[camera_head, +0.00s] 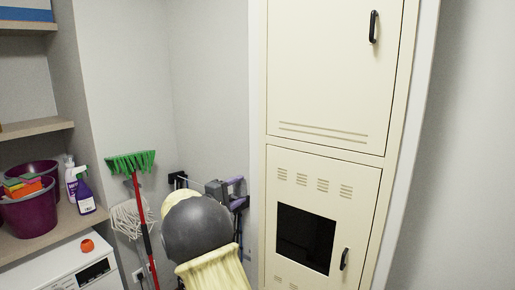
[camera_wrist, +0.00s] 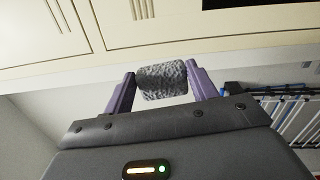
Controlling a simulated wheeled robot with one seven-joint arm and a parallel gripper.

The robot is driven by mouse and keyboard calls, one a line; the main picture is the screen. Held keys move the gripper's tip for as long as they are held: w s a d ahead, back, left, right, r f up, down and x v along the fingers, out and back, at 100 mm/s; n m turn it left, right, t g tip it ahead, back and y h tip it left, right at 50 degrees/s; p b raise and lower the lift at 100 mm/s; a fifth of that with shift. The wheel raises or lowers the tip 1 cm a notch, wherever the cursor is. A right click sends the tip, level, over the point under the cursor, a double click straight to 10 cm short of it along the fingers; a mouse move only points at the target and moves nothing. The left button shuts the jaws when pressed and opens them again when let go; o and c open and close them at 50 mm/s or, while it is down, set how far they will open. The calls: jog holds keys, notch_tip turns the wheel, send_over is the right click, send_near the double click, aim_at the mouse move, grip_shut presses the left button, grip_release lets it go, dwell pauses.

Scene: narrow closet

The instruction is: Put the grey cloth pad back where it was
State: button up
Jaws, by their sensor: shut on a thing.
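The grey cloth pad (camera_wrist: 162,73) is a small speckled grey roll-shaped piece in the wrist view. My gripper (camera_wrist: 161,84) is shut on it, with one purple finger at each end of the pad. The pad appears in front of the cream cabinet; I cannot tell whether it touches anything. In the head view my gripper (camera_head: 241,193) is low in the middle, partly hidden behind my arm, left of the cabinet. The pad cannot be made out there.
A tall cream cabinet (camera_head: 325,85) has shut doors with dark handles. A green broom (camera_head: 131,161) and a mop (camera_head: 127,217) lean at the left wall. Purple buckets (camera_head: 30,212) and a spray bottle (camera_head: 84,192) stand on a shelf. A rack (camera_wrist: 295,112) shows at right.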

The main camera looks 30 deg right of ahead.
jog(key=s+a+f+n+t+y+p, duration=0.15)
jog(key=a+f, duration=0.25)
jog(key=f, duration=0.4)
jog(key=w+a+f+n+t+y, duration=0.1)
jog(key=a+f+n+t, duration=0.2)
jog(key=f, duration=0.4)
jog(key=s+a+f+t+y+p, duration=0.1)
jog(key=a+f+t, duration=0.1)
jog(key=a+f, duration=0.45)
jog(key=s+a+f+n+t+y+p, duration=0.1)
jog(key=s+a+f+n+t+y, duration=0.1)
jog(key=s+f+n+y, duration=0.3)
jog(key=s+a+f+n+t+y+p, duration=0.1)
jog(key=s+a+f+n+t+y, duration=0.2)
jog(key=f, duration=1.1)
jog(key=s+a+n+y, duration=0.2)
jog(key=s+y, duration=0.3)
jog(key=s, duration=0.1)
jog(key=shift+s+f+t, duration=0.15)
jog(key=shift+s+t, duration=0.05)
jog(key=shift+t, duration=0.15)
jog(key=shift+w+a+y, duration=0.1)
jog(key=shift+a+y, duration=0.1)
jog(key=shift+y, duration=0.05)
